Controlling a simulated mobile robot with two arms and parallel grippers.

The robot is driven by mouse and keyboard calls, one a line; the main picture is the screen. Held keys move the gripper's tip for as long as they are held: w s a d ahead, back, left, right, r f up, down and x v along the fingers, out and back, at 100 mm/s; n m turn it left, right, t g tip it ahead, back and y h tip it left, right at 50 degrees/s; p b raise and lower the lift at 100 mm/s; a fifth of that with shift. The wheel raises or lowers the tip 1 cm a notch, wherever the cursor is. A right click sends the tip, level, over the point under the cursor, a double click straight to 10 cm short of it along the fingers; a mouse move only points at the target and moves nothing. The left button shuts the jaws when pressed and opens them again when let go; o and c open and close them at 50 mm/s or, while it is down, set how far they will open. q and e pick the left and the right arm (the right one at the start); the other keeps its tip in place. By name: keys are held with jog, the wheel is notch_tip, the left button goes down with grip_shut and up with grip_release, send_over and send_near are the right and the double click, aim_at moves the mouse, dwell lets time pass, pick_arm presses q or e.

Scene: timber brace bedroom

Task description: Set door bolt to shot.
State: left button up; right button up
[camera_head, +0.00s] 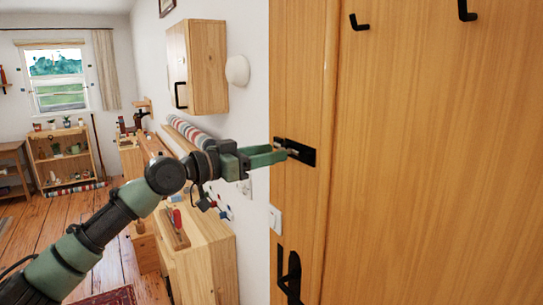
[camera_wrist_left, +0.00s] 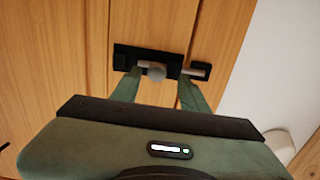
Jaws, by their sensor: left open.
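The door bolt (camera_wrist_left: 127,59) is a black plate on the wooden door (camera_wrist_left: 152,24), with a round grey knob (camera_wrist_left: 153,70). A black keeper (camera_wrist_left: 207,69) with a grey piece sits to its right in the left wrist view. In the head view the bolt plate (camera_head: 308,156) is partly hidden by my left gripper (camera_head: 283,153). My left gripper (camera_wrist_left: 158,88) is open, its green fingers on either side of the knob. I cannot tell whether either finger touches it, nor whether the rod reaches the keeper. My right gripper is not in view.
A black door handle (camera_head: 290,278) is below the bolt, and black hooks (camera_head: 467,11) are above on the right. A wall cabinet (camera_head: 205,66) and a low wooden cabinet (camera_head: 205,262) stand left of the door. Open floor (camera_head: 95,220) lies further left.

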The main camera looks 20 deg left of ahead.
pick_arm(q)
jog(key=b+v, duration=0.3)
jog(key=v, duration=0.4)
jog(key=shift+w+a, duration=0.15)
jog(key=shift+f, duration=0.1)
